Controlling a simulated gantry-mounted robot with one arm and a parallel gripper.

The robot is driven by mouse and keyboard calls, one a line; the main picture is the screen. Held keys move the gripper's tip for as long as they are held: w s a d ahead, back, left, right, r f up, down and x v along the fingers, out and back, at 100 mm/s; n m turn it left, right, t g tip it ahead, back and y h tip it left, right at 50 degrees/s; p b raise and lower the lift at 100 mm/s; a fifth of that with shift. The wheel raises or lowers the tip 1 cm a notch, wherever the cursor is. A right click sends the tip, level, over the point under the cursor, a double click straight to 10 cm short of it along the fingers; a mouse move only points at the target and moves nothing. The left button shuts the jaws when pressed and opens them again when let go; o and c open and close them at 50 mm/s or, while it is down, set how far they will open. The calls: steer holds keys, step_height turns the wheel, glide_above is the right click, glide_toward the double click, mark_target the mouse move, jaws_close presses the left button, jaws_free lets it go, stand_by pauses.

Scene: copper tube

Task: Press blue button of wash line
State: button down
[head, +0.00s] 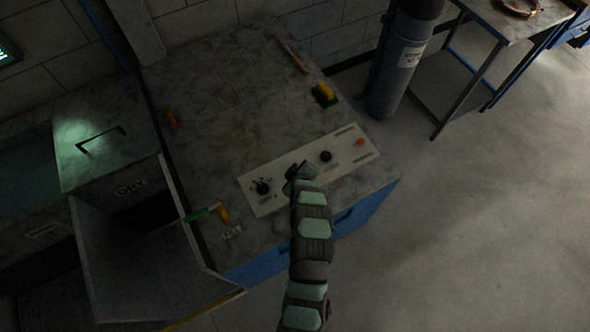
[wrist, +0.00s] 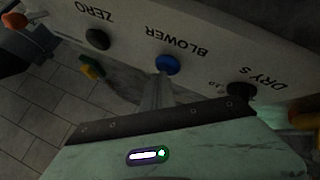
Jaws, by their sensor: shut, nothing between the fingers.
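The blue button (wrist: 168,64) sits on the pale control panel beside the label BLOWER in the wrist view. My gripper (wrist: 161,80) is shut and empty, its tips right at the blue button's edge. I cannot tell whether they touch it. In the head view my gripper (head: 298,172) is over the middle of the control panel (head: 263,206) and hides the blue button there.
A black knob (head: 262,187) is left of my gripper; a black button (head: 325,156) and an orange-red button (head: 360,142) are right. A yellow-and-black object (head: 325,94) lies behind the panel. A grey cylinder (head: 403,65) stands behind right.

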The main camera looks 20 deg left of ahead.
steer(key=shift+f, duration=0.2)
steer(key=shift+r, duration=0.95)
steer(key=shift+r+p, duration=0.8)
steer(key=shift+r, duration=1.7)
